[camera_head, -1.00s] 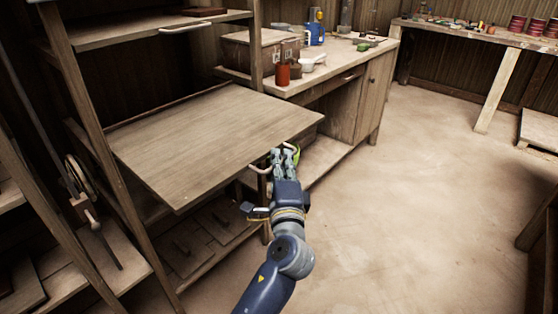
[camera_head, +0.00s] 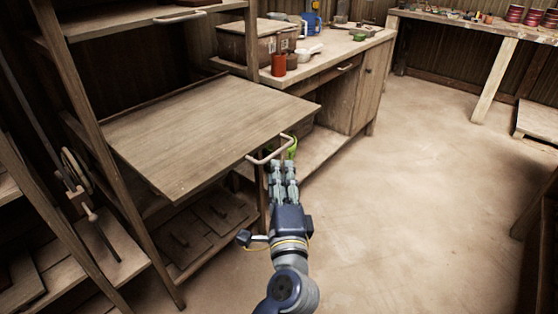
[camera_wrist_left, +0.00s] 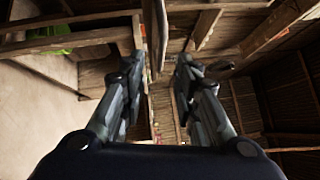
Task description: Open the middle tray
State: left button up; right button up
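The middle tray (camera_head: 195,130) is a flat wooden board, pulled well out of the wooden rack. Its pale handle (camera_head: 268,153) is at the front right edge. My left gripper (camera_head: 283,166) is just in front of the handle, near its right end. The handle is not between its fingers as far as I can see. In the left wrist view the two fingers (camera_wrist_left: 158,75) stand apart with a gap between them, and a board edge shows beyond. My right gripper is in neither view.
An upper shelf (camera_head: 140,22) with its own handle (camera_head: 180,17) sits above the tray. Low boards (camera_head: 205,225) lie below it. A workbench (camera_head: 345,50) with a red cup (camera_head: 278,65) stands behind. A green object (camera_head: 290,147) is beyond my gripper. The floor at right is clear.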

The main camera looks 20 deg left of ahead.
pick_arm(q)
jog(key=v, duration=0.4)
dwell(0.3)
